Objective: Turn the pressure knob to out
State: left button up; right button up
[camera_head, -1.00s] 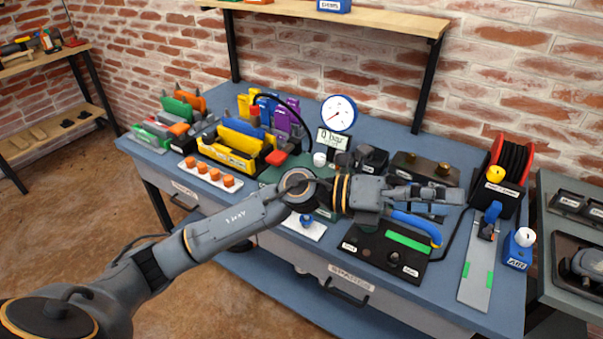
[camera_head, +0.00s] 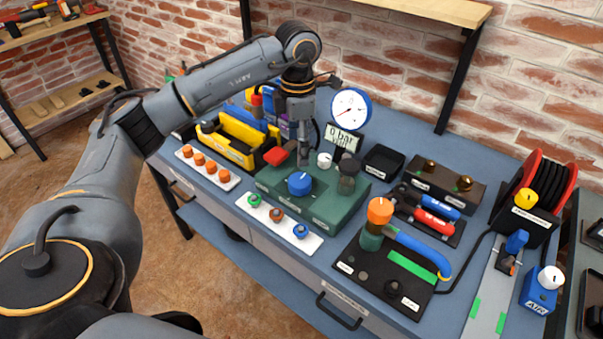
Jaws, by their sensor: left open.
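A green box (camera_head: 335,212) stands on the bench. It carries a large blue knob (camera_head: 300,183) with a white mark, a smaller white knob (camera_head: 325,160) behind it and a dark clear-sided cup (camera_head: 348,177). The box labels are too small to read, so I cannot tell which knob is named pressure. A round gauge (camera_head: 351,108) and a "0 bar" display (camera_head: 343,138) stand behind. My left gripper (camera_head: 304,161) points down, open, just behind the blue knob and left of the white knob. I cannot tell whether it touches either. My right gripper is out of view.
Yellow bins (camera_head: 234,145) stand left of the box. White strips with orange knobs (camera_head: 208,168) and coloured knobs (camera_head: 277,214) lie in front. A black board (camera_head: 385,274) with an orange-topped tool (camera_head: 380,211) and blue handle is to the right.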

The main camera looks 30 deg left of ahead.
pick_arm(q)
send_over(300, 180)
notch_tip(300, 180, down, 4)
jog(key=shift+s+a+f, duration=0.1)
jog(key=shift+s, duration=0.05)
notch_tip(300, 180, down, 6)
jog(key=shift+r+p, duration=0.15)
jog(key=shift+p, duration=0.45)
jog(key=shift+f, duration=0.55)
jog(key=shift+c, duration=1.3)
jog(key=c, duration=0.9)
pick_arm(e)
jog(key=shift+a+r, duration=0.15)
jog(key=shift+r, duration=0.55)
